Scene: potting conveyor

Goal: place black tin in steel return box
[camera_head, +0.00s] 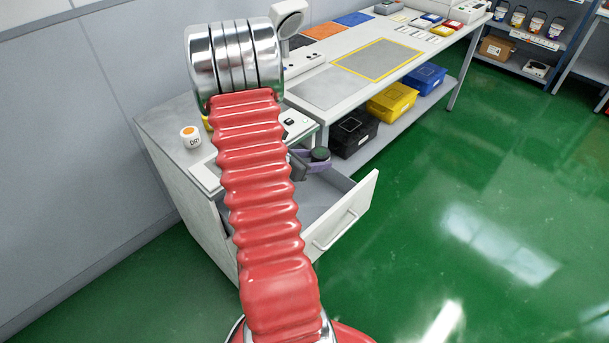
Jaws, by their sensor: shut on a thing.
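My gripper (311,160) shows just right of my red arm, above the open drawer, and is partly hidden by the arm. Its purple-grey jaws are shut on a small round dark tin (320,154), with its dark greenish top facing up. This looks like the black tin. I cannot make out a steel return box; my arm hides part of the cabinet and drawer.
The open white drawer (345,220) juts from the grey cabinet (172,128). A white jar with an orange top (190,136) stands on the cabinet. Black (354,133), yellow (393,102) and blue (425,78) bins sit under the bench. The green floor (480,200) at right is clear.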

